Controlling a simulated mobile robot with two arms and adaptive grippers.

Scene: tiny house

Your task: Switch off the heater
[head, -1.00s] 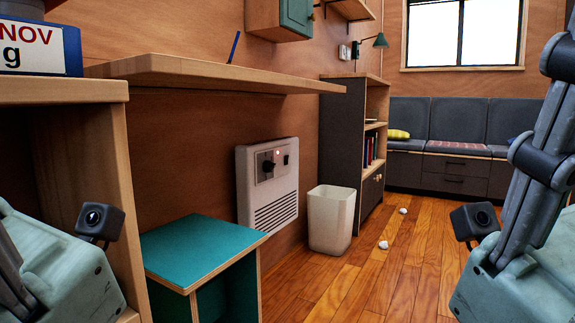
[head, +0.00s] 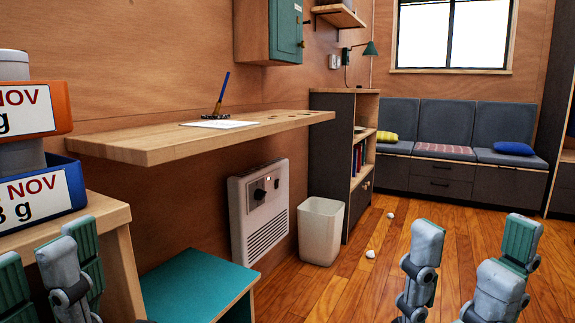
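The heater (head: 252,222) is a white wall panel with a slatted grille, low on the wood wall under the shelf-like desk. Neither gripper touches the heater.
A teal-topped stool (head: 200,280) stands in front and left of the heater. A white bin (head: 320,232) stands just right of it. The wooden desk (head: 160,145) juts out above. White crumpled bits lie on the open floor (head: 330,290). Stacked boxes (head: 35,110) are at left.

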